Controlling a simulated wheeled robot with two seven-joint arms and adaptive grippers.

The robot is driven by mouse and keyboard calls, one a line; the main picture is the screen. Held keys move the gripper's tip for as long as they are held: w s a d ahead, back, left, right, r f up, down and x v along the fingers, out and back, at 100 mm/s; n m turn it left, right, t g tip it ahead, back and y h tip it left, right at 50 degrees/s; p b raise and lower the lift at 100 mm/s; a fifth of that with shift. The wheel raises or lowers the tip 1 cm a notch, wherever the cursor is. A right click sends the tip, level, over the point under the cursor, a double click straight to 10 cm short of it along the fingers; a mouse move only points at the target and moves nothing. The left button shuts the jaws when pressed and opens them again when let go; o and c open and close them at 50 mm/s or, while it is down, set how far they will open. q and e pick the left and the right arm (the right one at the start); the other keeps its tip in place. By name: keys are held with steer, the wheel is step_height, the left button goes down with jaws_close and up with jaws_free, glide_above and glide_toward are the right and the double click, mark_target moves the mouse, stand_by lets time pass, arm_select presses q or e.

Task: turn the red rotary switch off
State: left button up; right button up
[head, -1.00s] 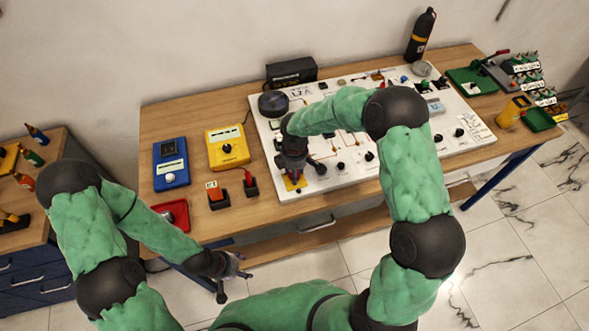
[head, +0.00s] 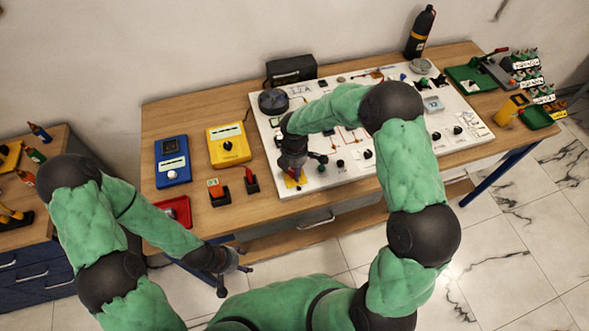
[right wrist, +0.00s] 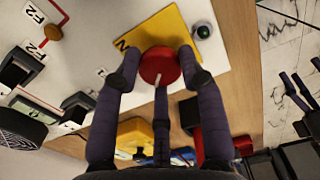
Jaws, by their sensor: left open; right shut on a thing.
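The red rotary switch (right wrist: 158,62) is a round red knob with a white line, on a yellow plate (right wrist: 165,27) at the panel's front left corner. My right gripper (right wrist: 160,78) is shut on it, with a finger on each side of the knob. In the head view my right gripper (head: 294,172) comes down over the switch and hides most of it; part of the yellow plate (head: 291,183) shows. The white line points toward the bottom of the wrist view. My left gripper (head: 235,280) is open and empty, low in front of the table.
The white panel (head: 350,181) carries several black knobs and small devices. A small green round part (right wrist: 203,31) sits beside the red switch.

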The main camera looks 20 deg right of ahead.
mark_target(294, 172)
steer(key=o, duration=1.1)
steer(key=shift+o, duration=0.2)
step_height(294, 172, up, 12)
